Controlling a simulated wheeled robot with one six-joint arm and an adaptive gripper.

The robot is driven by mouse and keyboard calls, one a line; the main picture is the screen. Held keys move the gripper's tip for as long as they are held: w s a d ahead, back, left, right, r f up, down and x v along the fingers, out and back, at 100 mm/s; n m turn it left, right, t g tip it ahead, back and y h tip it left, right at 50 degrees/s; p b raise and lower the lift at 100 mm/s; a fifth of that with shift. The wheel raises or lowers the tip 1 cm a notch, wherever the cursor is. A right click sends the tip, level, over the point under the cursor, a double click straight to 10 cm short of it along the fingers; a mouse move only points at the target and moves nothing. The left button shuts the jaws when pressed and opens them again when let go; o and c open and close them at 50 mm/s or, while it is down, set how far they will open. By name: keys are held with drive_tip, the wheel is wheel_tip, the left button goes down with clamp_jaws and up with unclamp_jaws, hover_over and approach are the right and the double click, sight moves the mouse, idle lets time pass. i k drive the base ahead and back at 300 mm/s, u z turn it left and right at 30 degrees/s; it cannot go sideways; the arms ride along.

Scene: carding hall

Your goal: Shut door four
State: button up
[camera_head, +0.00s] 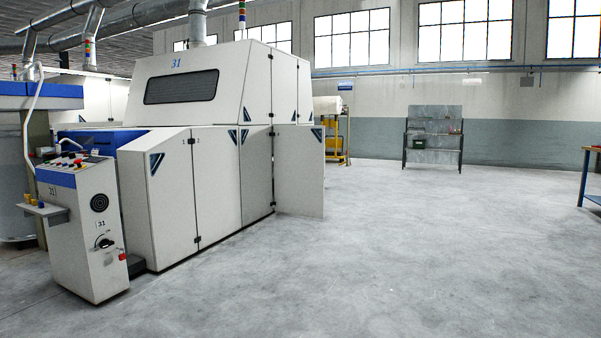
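The white carding machine (180,55) marked 31 stands at left centre, with a row of doors along its lower side. The first door (170,205), marked 1, and the second door (217,185), marked 2, lie flush. A darker third panel (257,178) follows them and also looks flush. Beyond it, a light door panel (299,172) stands swung out to the right, with a dark blue corner handle near its upper right. It is the fourth in the row; I cannot read a number on it. My gripper is not in view.
A control cabinet (90,235) with buttons and a small side shelf stands at the front left. A grey rack (433,142) stands at the back wall. A blue-legged table (585,175) is at the right edge. The grey floor (400,250) between is clear.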

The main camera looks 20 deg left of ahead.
sight(299, 150)
drive_tip(key=u, duration=0.1)
drive_tip(key=i, duration=0.7)
drive_tip(key=u, duration=0.45)
drive_tip(key=i, duration=1.9)
drive_tip(key=u, duration=0.6)
drive_tip(key=i, duration=4.45)
drive_tip(key=z, duration=0.4)
drive_tip(key=i, duration=1.8)
drive_tip(key=z, duration=0.15)
